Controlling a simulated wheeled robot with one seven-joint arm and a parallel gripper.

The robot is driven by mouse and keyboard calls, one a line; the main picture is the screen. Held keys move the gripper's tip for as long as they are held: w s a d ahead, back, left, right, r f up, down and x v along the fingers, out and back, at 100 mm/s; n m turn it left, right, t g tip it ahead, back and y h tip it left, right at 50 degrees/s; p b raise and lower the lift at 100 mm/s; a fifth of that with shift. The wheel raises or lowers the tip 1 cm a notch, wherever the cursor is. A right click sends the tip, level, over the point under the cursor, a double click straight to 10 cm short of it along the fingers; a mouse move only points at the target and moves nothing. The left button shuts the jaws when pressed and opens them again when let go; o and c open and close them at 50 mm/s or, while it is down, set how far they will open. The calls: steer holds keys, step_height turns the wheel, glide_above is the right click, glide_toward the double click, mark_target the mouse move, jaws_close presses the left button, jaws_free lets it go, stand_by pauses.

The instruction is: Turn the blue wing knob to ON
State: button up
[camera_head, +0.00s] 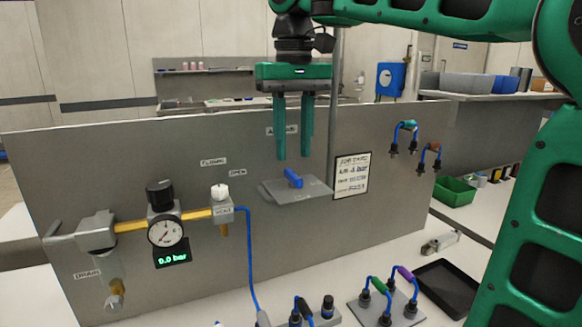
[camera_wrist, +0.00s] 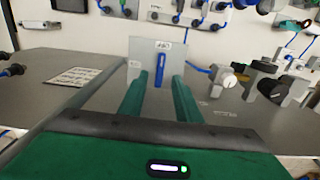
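The blue wing knob (camera_head: 293,178) stands on a grey plate (camera_head: 316,190) in front of the upright panel. In the wrist view the knob (camera_wrist: 160,70) is a narrow blue bar, upright in the picture, below a small white label (camera_wrist: 164,45) too blurred to read surely. My gripper (camera_head: 293,157) points down just above the knob. Its two green fingers are apart, with nothing held. In the wrist view the knob appears between the fingertips, lined up with the gap. Contact with the knob is not visible.
A valve and gauge assembly (camera_head: 166,232) is left of the knob, its display (camera_head: 172,257) reading 0.0 bar. A blue hose (camera_head: 249,262) runs down from it. A printed card (camera_head: 352,175) is right of the plate. Hose connectors (camera_head: 405,136) sit farther right.

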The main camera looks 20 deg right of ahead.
mark_target(294, 173)
steer(key=shift+f, duration=2.35)
steer(key=shift+f, duration=0.1)
jaws_close()
